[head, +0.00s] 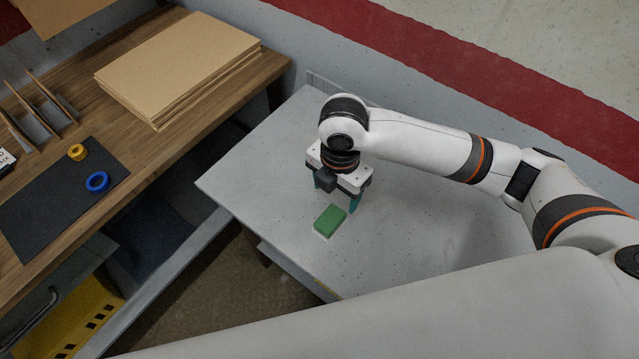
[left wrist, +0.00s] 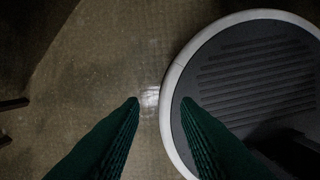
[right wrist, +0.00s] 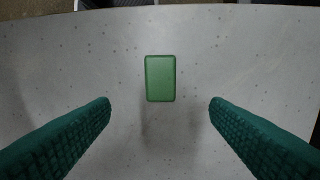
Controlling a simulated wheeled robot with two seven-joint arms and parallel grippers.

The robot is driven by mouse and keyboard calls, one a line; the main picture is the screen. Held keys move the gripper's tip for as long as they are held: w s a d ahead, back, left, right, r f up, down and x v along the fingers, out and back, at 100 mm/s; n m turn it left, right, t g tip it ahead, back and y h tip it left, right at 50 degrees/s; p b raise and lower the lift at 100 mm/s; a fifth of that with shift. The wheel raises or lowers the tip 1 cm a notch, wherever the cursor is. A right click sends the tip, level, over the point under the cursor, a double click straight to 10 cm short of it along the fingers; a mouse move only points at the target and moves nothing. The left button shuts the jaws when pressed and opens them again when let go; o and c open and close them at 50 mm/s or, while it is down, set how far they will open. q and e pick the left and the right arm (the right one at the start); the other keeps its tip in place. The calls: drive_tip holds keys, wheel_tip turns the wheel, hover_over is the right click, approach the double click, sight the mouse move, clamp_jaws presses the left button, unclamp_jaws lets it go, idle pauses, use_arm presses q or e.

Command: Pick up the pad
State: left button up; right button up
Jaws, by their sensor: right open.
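The green pad (head: 329,220) lies flat on the grey table (head: 267,140) near its front edge, with a pale layer under its green top. My right gripper (head: 337,194) points down just behind the pad in the head view. In the right wrist view the pad (right wrist: 160,78) lies ahead of and between the open fingers (right wrist: 160,104), with clear room on both sides and nothing held. My left gripper (left wrist: 160,101) shows in the left wrist view with its fingers apart and empty, above the floor and my round base.
A wooden bench (head: 190,110) stands at the left with stacked cardboard sheets (head: 178,65), a dark mat (head: 50,205), a yellow ring (head: 77,152) and a blue ring (head: 97,182). A yellow crate (head: 85,310) is below it. The table around the pad is clear.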

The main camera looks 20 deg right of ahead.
hover_over(331, 218)
drive_tip(key=f, duration=0.5)
drive_tip(key=shift+s+d+p, duration=0.3)
drive_tip(key=shift+d+p, duration=0.05)
drive_tip(key=shift+d, duration=0.05)
drive_tip(key=shift+w+f, duration=0.15)
drive_tip(key=shift+f, duration=0.3)
drive_tip(key=f, duration=0.2)
drive_tip(key=shift+w+a+f+p, duration=0.1)
drive_tip(key=shift+a+f+p, duration=0.2)
drive_tip(key=shift+a+p, duration=0.1)
wheel_tip(331, 218, down, 2)
drive_tip(key=shift+a+f, duration=0.1)
drive_tip(key=shift+f, duration=0.35)
drive_tip(key=shift+c, duration=0.5)
use_arm(q)
drive_tip(key=s, duration=0.1)
drive_tip(key=s+r, duration=0.1)
drive_tip(key=s, duration=0.1)
drive_tip(key=shift+s+a+r, duration=0.1)
drive_tip(key=shift+s+r, duration=0.1)
drive_tip(key=shift+r, duration=0.1)
use_arm(e)
drive_tip(key=c, duration=1)
drive_tip(key=shift+r, duration=0.1)
use_arm(q)
drive_tip(key=shift+f+b, duration=0.35)
drive_tip(key=shift+f, duration=0.1)
use_arm(e)
wheel_tip(331, 218, up, 10)
